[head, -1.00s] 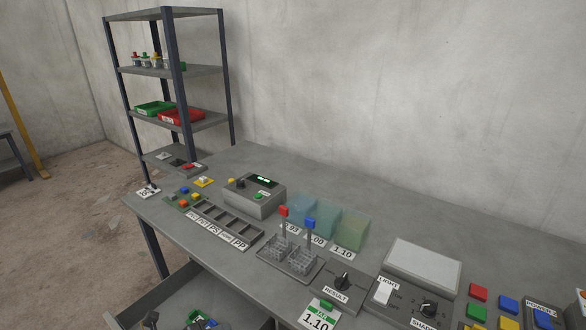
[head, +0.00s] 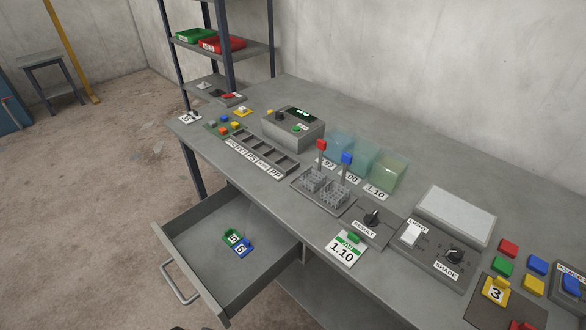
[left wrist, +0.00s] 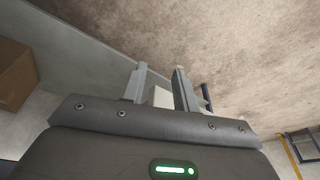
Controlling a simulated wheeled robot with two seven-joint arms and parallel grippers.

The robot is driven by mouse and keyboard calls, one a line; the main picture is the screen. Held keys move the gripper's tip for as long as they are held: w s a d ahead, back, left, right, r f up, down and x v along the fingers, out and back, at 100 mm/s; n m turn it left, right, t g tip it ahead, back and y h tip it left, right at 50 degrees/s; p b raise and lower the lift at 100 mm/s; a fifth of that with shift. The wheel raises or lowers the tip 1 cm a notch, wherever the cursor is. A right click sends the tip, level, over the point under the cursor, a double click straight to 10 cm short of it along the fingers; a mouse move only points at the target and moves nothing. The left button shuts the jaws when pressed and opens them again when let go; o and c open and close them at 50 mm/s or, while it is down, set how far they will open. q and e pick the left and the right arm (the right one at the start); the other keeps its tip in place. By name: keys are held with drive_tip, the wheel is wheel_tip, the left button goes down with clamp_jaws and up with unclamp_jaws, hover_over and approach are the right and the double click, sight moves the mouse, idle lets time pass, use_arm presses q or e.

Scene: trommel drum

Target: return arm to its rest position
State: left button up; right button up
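My left gripper (left wrist: 160,85) shows in the left wrist view. Its two grey fingers are apart, with a pale patch visible between them that I cannot identify. Concrete floor lies beyond the fingertips. Neither gripper can be made out in the head view, and my right gripper shows in no view. The open drawer (head: 186,275) juts from under the workbench (head: 400,180) in the head view. A green tag marked 5 (head: 232,238) and a blue tag marked 6 (head: 243,249) lie inside it.
On the bench stand a grey box with a display (head: 293,128), a labelled sorting tray (head: 262,152), tinted blocks (head: 388,172) and control panels (head: 440,256). A shelf rack (head: 225,75) stands behind. Floor (head: 80,200) left of the drawer is clear.

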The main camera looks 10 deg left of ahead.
use_arm(q)
wheel_tip(320, 180, down, 14)
drive_tip(key=s, duration=0.2)
drive_tip(key=s+a+f+g, duration=0.1)
drive_tip(key=s+a+f, duration=0.1)
drive_tip(key=s+f, duration=0.6)
drive_tip(key=s+a+f+b, duration=0.1)
drive_tip(key=s+a+f, duration=0.1)
drive_tip(key=s+f, duration=0.7)
wheel_tip(320, 180, down, 2)
drive_tip(key=shift+a+f+m+g, duration=0.1)
drive_tip(key=shift+a+m+g, duration=0.2)
drive_tip(key=shift+a+g, duration=0.1)
